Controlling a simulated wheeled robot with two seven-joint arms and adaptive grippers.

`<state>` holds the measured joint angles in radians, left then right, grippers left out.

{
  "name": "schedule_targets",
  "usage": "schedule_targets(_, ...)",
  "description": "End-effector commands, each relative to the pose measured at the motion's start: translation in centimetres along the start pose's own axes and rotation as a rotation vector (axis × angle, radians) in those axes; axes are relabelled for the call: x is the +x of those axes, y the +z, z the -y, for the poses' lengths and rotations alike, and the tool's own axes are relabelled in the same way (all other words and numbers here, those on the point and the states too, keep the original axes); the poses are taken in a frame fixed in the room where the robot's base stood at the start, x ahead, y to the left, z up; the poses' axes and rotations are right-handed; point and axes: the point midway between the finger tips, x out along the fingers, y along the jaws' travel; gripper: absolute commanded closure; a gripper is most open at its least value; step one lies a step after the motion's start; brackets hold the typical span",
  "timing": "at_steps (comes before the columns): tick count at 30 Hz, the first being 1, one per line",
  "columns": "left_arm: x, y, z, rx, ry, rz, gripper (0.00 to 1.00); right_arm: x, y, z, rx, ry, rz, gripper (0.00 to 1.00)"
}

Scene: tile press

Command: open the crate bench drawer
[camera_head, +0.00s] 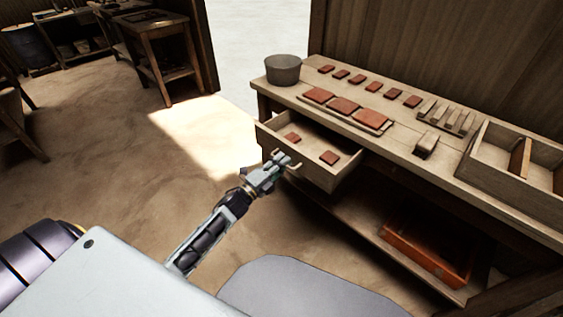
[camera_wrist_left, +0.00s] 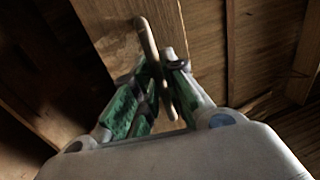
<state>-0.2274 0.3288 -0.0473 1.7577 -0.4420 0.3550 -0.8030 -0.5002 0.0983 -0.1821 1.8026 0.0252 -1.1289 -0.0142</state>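The crate bench (camera_head: 400,150) stands at the right in the head view. Its drawer (camera_head: 320,178) is pulled out, and two red tiles (camera_head: 330,157) lie inside it. My left gripper (camera_head: 281,158) is at the drawer's front, on its handle (camera_head: 297,167). In the left wrist view, the fingers of my left gripper (camera_wrist_left: 158,75) close around the bar handle (camera_wrist_left: 148,38), one on each side, in front of the wooden drawer front. The contact points are partly hidden by the fingers. My right gripper is in neither view.
On the bench top are a grey bucket (camera_head: 283,69), several red tiles (camera_head: 343,106), wooden blocks (camera_head: 426,145) and a divided wooden box (camera_head: 514,168). An orange tray (camera_head: 428,248) sits on the lower shelf. The floor left of the drawer is clear.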

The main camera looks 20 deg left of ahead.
Motion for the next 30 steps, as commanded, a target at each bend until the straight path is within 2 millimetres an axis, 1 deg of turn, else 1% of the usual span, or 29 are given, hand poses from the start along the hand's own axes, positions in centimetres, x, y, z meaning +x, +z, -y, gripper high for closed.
schedule_targets(1, 0.0, 0.0, 0.0, 0.0, 0.0, 0.0, 0.77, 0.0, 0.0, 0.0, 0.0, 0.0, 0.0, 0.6)
schedule_targets(3, 0.0, 0.0, 0.0, 0.0, 0.0, 0.0, 0.69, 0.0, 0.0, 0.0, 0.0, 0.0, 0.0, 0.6)
schedule_targets(17, -0.2, 0.0, 0.1, 0.0, -0.002, 0.0, 0.69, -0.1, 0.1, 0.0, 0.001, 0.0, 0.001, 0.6)
schedule_targets(23, -1.2, 0.1, 0.0, 0.0, -0.001, 0.001, 0.69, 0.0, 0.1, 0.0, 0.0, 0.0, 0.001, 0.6)
schedule_targets(30, -3.2, 0.0, 0.0, 0.0, -0.001, 0.001, 0.69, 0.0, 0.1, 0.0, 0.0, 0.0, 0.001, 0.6)
